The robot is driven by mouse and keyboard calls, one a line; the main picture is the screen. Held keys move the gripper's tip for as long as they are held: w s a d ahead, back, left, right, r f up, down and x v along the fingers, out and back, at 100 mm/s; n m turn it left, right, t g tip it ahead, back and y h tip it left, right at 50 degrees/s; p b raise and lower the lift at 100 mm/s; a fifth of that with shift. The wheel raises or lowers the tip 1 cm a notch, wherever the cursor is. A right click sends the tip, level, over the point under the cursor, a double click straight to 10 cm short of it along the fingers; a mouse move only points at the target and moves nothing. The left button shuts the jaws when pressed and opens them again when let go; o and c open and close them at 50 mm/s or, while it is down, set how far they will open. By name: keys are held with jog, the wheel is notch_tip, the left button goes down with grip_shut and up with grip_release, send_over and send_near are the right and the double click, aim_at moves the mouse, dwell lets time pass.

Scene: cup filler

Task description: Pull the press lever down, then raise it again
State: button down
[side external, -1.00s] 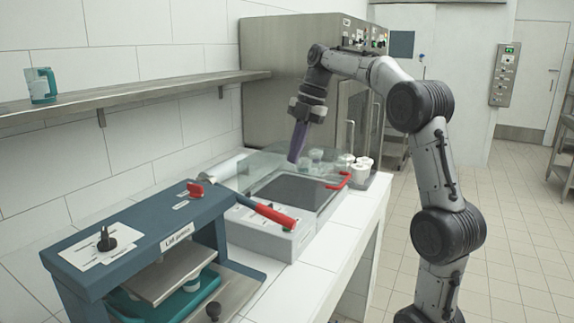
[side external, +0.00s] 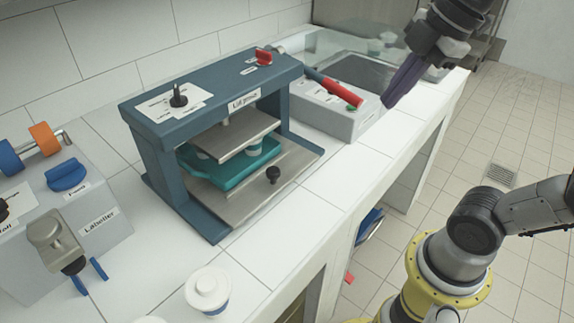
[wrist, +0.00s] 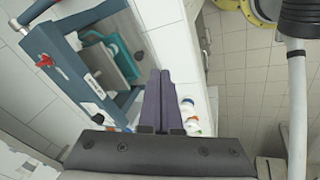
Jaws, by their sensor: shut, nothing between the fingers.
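The blue lid press (side external: 215,88) stands on the white counter. Its lever has a red grip (side external: 340,93) sticking out to the right of the press, over a grey box. A teal tray (side external: 228,166) with white cups sits under the press plate. My gripper (side external: 388,103) has long purple fingers, shut and empty. It is to the right of the red grip and apart from it in the picture. In the wrist view the shut fingers (wrist: 158,75) point toward the counter, with the press (wrist: 88,82) to their left. I cannot make out the lever grip there.
The labeller (side external: 92,232) stands left of the press, and a lidded white cup (side external: 208,289) is at the front. The grey box (side external: 335,118) with a clear cover is right of the press. Several cups show beside my fingers in the wrist view. The counter edge drops to floor.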

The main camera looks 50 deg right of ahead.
jog(key=s+f+m, duration=0.5)
jog(key=f+m, duration=0.4)
jog(key=m, duration=0.1)
jog(key=w+d+r+n+h, duration=0.2)
jog(key=w+d+r+n, duration=0.3)
jog(key=w+r+n, duration=0.6)
jog(key=n+g+h, duration=0.1)
jog(key=n+g, duration=0.1)
jog(key=n, duration=0.2)
send_over(343, 88)
jog(key=s+a, duration=0.3)
jog(key=x, duration=1.2)
jog(key=shift+f, duration=0.15)
